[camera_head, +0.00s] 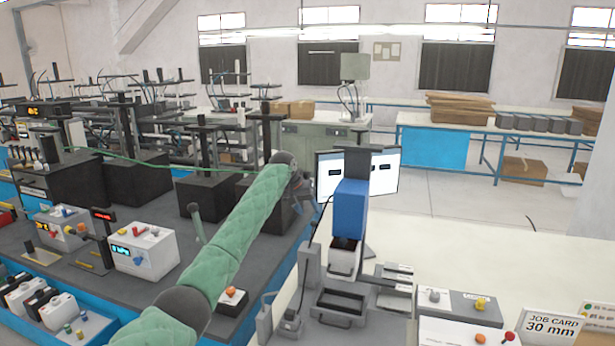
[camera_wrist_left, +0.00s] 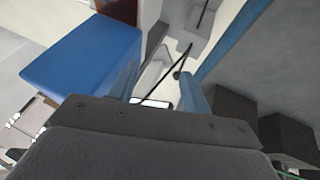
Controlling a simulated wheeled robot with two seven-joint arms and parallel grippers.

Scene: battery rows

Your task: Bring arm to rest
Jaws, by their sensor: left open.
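My left arm, in a green padded sleeve (camera_head: 248,225), reaches up from the bottom of the head view over the dark bench. My left gripper (camera_head: 303,192) is at its far end, partly hidden by the wrist, just left of the blue-headed press (camera_head: 351,205). In the left wrist view the two pale blue fingers of the left gripper (camera_wrist_left: 160,88) are apart, with nothing seen held between them. The blue press head (camera_wrist_left: 85,62) shows at the left there, beside the fingers. My right gripper is in neither view.
A black drawer-like tray (camera_head: 340,306) sits below the press on the pale table (camera_head: 450,258). A job card (camera_head: 550,325) reading 30 mm stands at the right. White boxes with knobs (camera_head: 143,249) sit on the dark bench (camera_head: 200,290). Two screens (camera_head: 385,172) stand behind the press.

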